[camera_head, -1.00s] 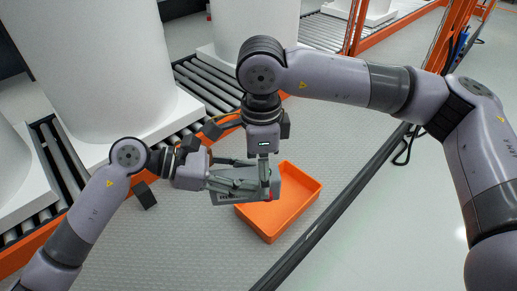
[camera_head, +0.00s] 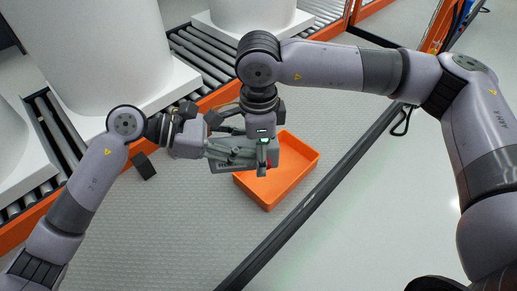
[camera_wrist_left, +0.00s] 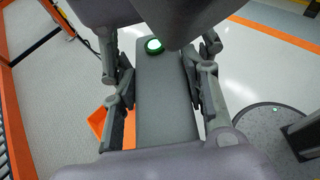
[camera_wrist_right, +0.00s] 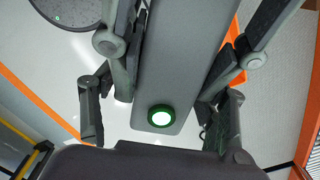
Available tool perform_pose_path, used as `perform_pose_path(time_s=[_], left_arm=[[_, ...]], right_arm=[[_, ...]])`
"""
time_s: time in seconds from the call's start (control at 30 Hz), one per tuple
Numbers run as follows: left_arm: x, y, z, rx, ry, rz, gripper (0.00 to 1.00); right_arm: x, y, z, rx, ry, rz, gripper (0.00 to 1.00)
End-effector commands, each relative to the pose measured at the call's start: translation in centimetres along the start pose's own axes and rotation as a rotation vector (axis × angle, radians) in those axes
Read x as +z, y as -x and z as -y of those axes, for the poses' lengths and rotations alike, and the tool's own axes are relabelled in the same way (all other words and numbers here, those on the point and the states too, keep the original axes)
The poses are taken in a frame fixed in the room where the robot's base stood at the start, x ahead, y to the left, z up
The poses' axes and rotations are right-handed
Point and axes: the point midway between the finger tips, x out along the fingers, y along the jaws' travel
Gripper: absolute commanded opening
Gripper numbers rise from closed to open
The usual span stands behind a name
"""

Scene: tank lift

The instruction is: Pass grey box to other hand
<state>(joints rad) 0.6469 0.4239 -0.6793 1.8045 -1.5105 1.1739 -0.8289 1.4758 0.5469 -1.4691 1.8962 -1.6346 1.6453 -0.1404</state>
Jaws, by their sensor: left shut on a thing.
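The grey box (camera_wrist_left: 165,105) is a long flat block with a green-ringed white button on its face. In the head view it is partly hidden behind my grippers, above the orange bin. My left gripper (camera_head: 250,156) is shut on the grey box, with a finger along each side. My right gripper (camera_head: 263,160) comes down from above at the box's right end. In the right wrist view the grey box (camera_wrist_right: 175,75) lies between its fingers, with visible gaps beside them, so it looks open around the box.
An orange bin (camera_head: 285,182) stands on the floor below the grippers. A roller conveyor (camera_head: 205,62) with large white tanks (camera_head: 95,45) runs along the back left. A dark rail (camera_head: 318,190) crosses the floor at right. A small dark block (camera_head: 144,166) shows at left.

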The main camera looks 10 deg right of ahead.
Motion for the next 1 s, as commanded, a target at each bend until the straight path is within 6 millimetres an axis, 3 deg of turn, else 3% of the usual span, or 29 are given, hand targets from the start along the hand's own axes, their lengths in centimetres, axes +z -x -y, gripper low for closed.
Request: perform_pose_path(time_s=[0.5,0.53,0.8,1.0], left_arm=[[0.21,0.31,-0.64,0.020,-0.004,0.004,0.07],[0.21,0.33,-0.66,0.021,-0.004,0.003,0.07],[0.18,0.29,-0.61,0.019,-0.003,0.004,0.07],[0.12,0.22,-0.47,0.015,-0.002,0.003,0.07]], right_arm=[[0.17,-0.20,-0.63,0.014,0.016,-0.001,0.26],[0.18,-0.22,-0.65,0.014,0.016,-0.001,0.61],[0.16,-0.18,-0.59,0.014,0.014,-0.001,0.78],[0.13,-0.12,-0.45,0.011,0.011,0.000,0.78]])
